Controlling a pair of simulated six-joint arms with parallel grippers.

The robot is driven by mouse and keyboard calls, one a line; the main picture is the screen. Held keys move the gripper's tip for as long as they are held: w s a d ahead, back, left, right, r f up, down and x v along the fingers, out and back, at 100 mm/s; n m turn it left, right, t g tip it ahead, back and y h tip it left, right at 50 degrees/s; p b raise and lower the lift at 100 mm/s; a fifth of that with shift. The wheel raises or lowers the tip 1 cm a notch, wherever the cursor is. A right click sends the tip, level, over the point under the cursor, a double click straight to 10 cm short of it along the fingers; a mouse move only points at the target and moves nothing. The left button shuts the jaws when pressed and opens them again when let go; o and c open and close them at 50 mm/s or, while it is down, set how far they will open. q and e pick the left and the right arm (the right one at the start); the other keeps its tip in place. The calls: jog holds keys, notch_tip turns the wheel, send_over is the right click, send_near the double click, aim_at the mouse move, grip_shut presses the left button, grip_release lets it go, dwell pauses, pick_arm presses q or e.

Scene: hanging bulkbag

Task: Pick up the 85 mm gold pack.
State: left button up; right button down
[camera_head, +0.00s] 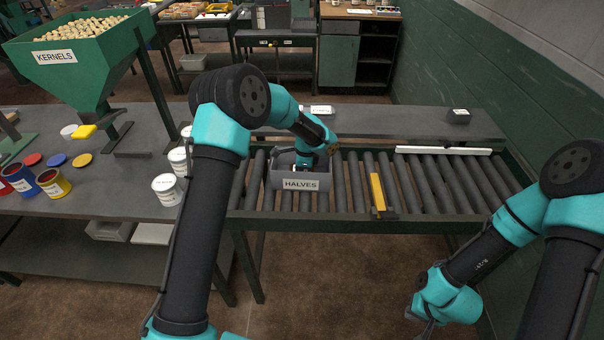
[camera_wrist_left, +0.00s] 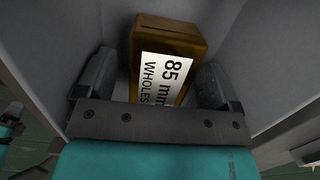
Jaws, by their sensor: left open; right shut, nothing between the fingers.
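The gold pack (camera_wrist_left: 165,38) lies in a grey bin in the left wrist view. Its white label reads "85 mm" and "WHOLES". My left gripper (camera_wrist_left: 157,70) is open, with one finger on each side of the pack; I cannot tell whether they touch it. In the head view my left arm reaches down into the grey bin marked HALVES (camera_head: 300,185), whose wall hides the fingertips and the pack. My right gripper (camera_head: 420,318) is shut and empty, low at the lower right, away from the bin.
The bin stands on a roller conveyor (camera_head: 345,185) with a yellow bar (camera_head: 377,190) to its right. White tubs (camera_head: 167,188) stand left of the conveyor. A green KERNELS hopper (camera_head: 75,60) is at the far left. A green wall (camera_head: 480,80) bounds the right.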

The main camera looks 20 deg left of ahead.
pick_arm(q)
jog(key=shift+f, duration=0.2)
jog(key=shift+c, duration=0.3)
jog(key=c, duration=1)
jog(key=shift+r, duration=0.15)
notch_tip(320, 180, up, 10)
jog(key=shift+r, duration=0.15)
dwell(0.5)
